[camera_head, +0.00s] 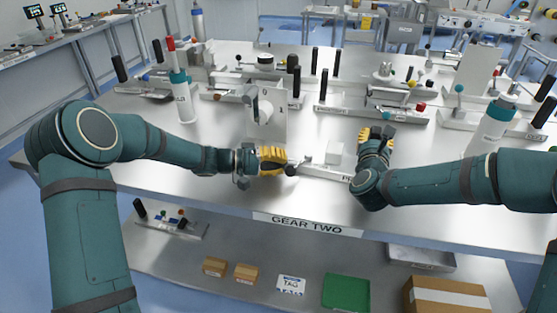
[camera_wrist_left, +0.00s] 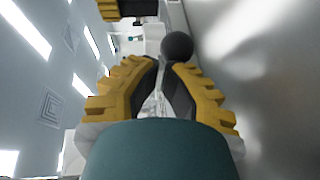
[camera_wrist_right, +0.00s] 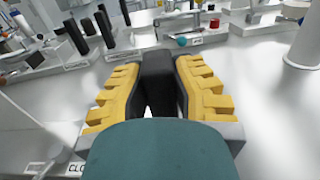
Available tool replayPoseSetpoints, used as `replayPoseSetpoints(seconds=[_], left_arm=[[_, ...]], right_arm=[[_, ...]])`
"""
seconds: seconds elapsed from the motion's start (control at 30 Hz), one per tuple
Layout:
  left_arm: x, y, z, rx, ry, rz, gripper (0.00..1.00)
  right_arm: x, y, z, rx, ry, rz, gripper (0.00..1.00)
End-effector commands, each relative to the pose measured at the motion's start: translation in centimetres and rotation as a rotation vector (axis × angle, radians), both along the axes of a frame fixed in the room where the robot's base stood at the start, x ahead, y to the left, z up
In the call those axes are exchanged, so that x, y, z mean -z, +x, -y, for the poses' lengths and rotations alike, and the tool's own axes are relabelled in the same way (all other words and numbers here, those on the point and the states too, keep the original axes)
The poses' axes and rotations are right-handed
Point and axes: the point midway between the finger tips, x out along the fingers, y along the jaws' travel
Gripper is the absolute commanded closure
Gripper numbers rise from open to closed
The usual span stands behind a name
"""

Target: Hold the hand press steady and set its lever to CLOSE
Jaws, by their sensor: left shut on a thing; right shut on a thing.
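The hand press (camera_head: 325,173) lies at the front of the steel table, a low pale base with a white block (camera_head: 335,150) on it. My left gripper (camera_head: 286,161) is at its left end, fingers shut beside a dark ball knob (camera_head: 291,170). The knob also shows just beyond the fingertips in the left wrist view (camera_wrist_left: 177,46); the part gripped is mostly hidden. My right gripper (camera_head: 377,136) is at the press's right end, shut on a black upright handle (camera_wrist_right: 157,72). My forearm covers part of the press.
A white panel marked 0 and 1 (camera_head: 280,108) stands behind my left gripper. A teal-topped bottle (camera_head: 181,95) stands at left, another (camera_head: 492,125) at right. A fixture with a red knob (camera_head: 420,106) is behind my right gripper. The table front carries a GEAR TWO label (camera_head: 307,225).

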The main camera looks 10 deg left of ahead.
Motion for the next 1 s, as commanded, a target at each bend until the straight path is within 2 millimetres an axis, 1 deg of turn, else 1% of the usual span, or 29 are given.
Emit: replayPoseSetpoints(seconds=[0.03,0.27,0.6,0.8,1.0], left_arm=[[0.0,-0.4,0.4,-0.022,-0.003,-0.002,1.00],[0.1,-1.6,1.7,-0.169,0.000,-0.007,1.00],[0.1,-2.8,4.3,-0.171,0.002,-0.005,1.00],[0.1,-3.1,5.6,-0.171,0.002,-0.004,1.00],[0.1,-3.1,6.5,-0.172,0.002,-0.005,1.00]], right_arm=[[1.3,-0.2,0.1,-0.002,-0.001,-0.029,1.00],[1.3,-0.2,0.1,-0.003,0.000,-0.029,1.00],[1.3,-0.2,0.0,-0.003,0.000,-0.029,1.00],[1.3,-0.2,0.0,-0.003,0.000,-0.029,1.00],[1.3,-0.2,0.0,-0.003,0.000,-0.029,1.00]])
